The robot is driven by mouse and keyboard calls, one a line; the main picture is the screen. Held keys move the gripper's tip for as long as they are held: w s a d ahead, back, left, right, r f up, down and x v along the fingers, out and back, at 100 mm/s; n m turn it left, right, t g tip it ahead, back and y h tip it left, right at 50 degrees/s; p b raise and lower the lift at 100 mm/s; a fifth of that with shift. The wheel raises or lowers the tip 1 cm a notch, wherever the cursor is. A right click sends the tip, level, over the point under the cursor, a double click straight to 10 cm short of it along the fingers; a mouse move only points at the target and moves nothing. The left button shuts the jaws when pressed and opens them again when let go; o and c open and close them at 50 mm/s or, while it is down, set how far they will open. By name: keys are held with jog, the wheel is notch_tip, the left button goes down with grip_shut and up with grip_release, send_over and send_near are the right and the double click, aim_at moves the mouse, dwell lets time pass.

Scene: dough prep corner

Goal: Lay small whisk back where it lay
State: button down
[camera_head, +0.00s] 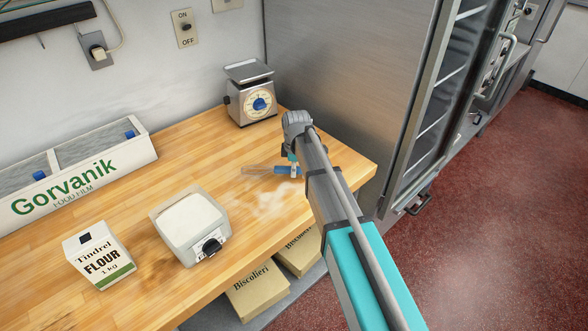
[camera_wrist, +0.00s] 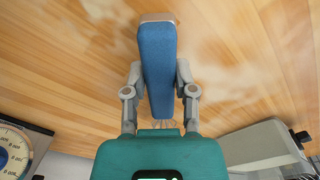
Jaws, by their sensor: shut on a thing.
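The small whisk has a blue handle (camera_head: 287,169) and thin grey wires (camera_head: 258,170) that point left in the head view. My gripper (camera_head: 291,158) is shut on the handle, over the right part of the wooden worktop. In the wrist view the blue handle (camera_wrist: 157,60) stands between the two grey fingers of my gripper (camera_wrist: 158,72), with its pale end at the top. The wires are mostly hidden there behind the teal gripper body. The whisk is at or just above the worktop; I cannot tell if it touches.
Pale flour smears mark the worktop (camera_head: 165,160). A dial scale (camera_head: 252,100) stands behind, beside a steel cabinet (camera_head: 345,70). A square bench scale (camera_head: 192,225), a flour carton (camera_head: 98,258) and a film box (camera_head: 75,185) stand left. Cartons (camera_head: 257,293) lie below.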

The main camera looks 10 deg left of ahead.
jog(key=shift+f+b, duration=0.7)
jog(key=shift+f, duration=0.1)
dwell(0.7)
jog(key=shift+c, duration=1.7)
grip_release()
jog(key=shift+r, duration=0.2)
notch_tip(320, 180, up, 8)
jog(key=p, duration=0.8)
jog(key=shift+f, duration=0.15)
jog(key=s+d+m, duration=0.9)
jog(key=d, duration=0.4)
jog(key=s+d+m, duration=0.9)
jog(key=d+m, duration=0.1)
jog(key=d, duration=0.4)
jog(key=shift+s, duration=0.4)
